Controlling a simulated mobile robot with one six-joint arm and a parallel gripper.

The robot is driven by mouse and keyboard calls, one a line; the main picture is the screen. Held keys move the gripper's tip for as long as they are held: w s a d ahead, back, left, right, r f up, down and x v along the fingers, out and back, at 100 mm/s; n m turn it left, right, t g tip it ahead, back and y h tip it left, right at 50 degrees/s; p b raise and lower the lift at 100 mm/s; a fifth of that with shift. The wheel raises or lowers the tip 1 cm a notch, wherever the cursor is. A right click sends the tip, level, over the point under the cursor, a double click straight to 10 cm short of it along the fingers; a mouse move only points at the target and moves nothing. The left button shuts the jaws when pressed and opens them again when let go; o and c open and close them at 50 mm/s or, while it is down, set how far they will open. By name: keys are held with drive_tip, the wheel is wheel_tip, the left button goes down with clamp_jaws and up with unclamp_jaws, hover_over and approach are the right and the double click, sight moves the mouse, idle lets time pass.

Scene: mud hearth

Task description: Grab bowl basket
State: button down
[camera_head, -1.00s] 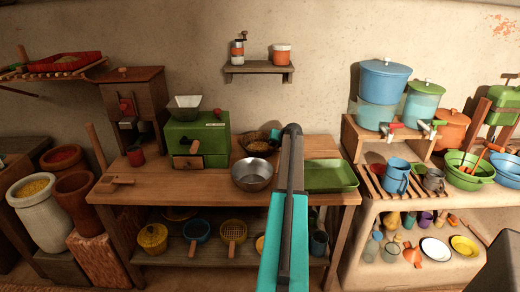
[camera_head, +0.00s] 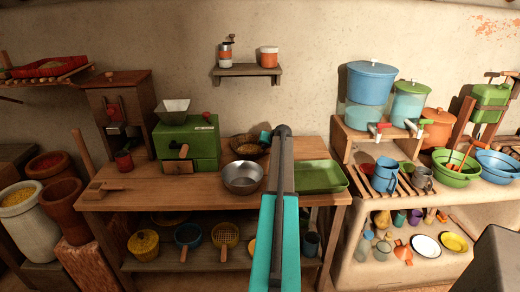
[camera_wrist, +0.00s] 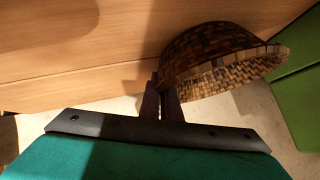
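The bowl basket (camera_head: 244,141), a brown woven bowl, is at the back of the wooden table, behind the steel bowl; my arm hides part of its right side. In the wrist view the basket (camera_wrist: 215,52) shows its woven outside and lit rim, right of and against my fingers. My gripper (camera_wrist: 163,98) has its two dark fingers close together at the basket's near edge, and appears shut on it. In the head view only a teal bit of my gripper (camera_head: 264,136) shows, at the basket's right edge.
A steel bowl (camera_head: 242,178) stands close in front of the basket. A green tray (camera_head: 322,177) lies to the right, and a green grinder box (camera_head: 187,143) stands to the left. A small wall shelf (camera_head: 247,71) hangs above. The table's front left is mostly clear.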

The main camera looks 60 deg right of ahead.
drive_tip(key=shift+r+b, duration=0.6)
drive_tip(key=shift+r, duration=4.35)
drive_tip(key=shift+s, duration=0.1)
